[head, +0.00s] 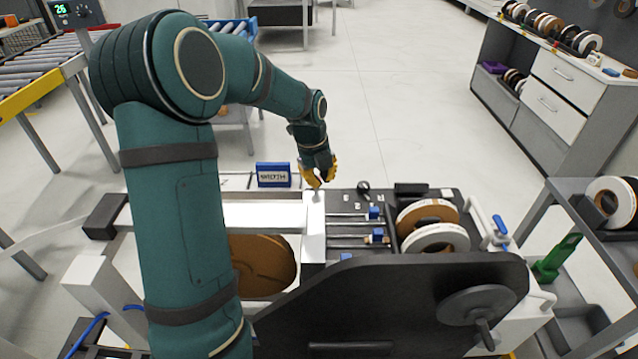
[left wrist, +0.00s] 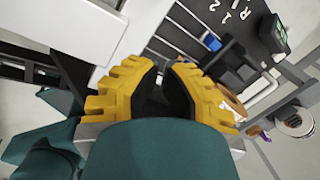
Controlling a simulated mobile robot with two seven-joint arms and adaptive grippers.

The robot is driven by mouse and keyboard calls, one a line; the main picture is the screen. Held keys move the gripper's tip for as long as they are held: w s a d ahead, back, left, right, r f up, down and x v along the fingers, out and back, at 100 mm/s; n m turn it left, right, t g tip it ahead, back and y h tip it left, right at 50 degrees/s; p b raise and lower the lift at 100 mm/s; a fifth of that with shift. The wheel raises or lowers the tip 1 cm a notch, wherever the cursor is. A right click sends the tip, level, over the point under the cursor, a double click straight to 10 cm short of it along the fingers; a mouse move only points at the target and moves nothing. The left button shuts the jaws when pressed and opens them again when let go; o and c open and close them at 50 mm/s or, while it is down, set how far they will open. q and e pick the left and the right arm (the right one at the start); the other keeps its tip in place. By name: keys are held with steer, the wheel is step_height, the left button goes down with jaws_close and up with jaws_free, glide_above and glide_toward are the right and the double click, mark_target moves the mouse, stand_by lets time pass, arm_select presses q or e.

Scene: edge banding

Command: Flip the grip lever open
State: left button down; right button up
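My left gripper (head: 320,178) has yellow fingers and points down at the back edge of the edge banding machine (head: 430,285), beside its white block (head: 314,225). In the left wrist view the fingertips (left wrist: 165,65) are partly apart, with dark pads between them and no object clearly held. A black-knobbed lever (head: 364,188) stands just right of the gripper, apart from it. A blue-handled lever (head: 500,224) is at the machine's right side. I cannot tell which of these is the grip lever. My right gripper is out of view.
Brown and white tape rolls (head: 434,238) sit on the machine's right. A blue width box (head: 273,175) is behind it. A roller conveyor (head: 40,75) is at the left and a roll cabinet (head: 555,100) at the right. Open floor lies behind the machine.

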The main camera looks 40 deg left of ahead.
mark_target(321, 201)
arm_select(q)
steer(key=shift+s+d, duration=0.1)
steer(key=shift+s, duration=0.05)
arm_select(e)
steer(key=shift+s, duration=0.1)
arm_select(q)
steer(key=w+f, duration=0.1)
steer(key=f, duration=0.2)
steer(key=a+f+b, duration=0.1)
steer(key=f, duration=0.2)
steer(key=w+f+b, duration=0.1)
steer(key=f, duration=0.2)
steer(key=shift+w+a, duration=0.3)
steer(key=shift+a, duration=0.1)
steer(key=shift+w+a+r, duration=0.25)
steer(key=shift+a, duration=0.35)
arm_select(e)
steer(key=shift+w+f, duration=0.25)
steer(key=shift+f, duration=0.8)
arm_select(q)
steer(key=shift+w+r+p, duration=0.2)
steer(key=shift+r+p, duration=0.05)
steer(key=shift+p, duration=0.1)
steer(key=shift+a, duration=0.25)
steer(key=shift+w+r+g+h+p, duration=0.1)
steer(key=shift+r+g+h+p, duration=0.05)
steer(key=shift+g+h+p, duration=0.2)
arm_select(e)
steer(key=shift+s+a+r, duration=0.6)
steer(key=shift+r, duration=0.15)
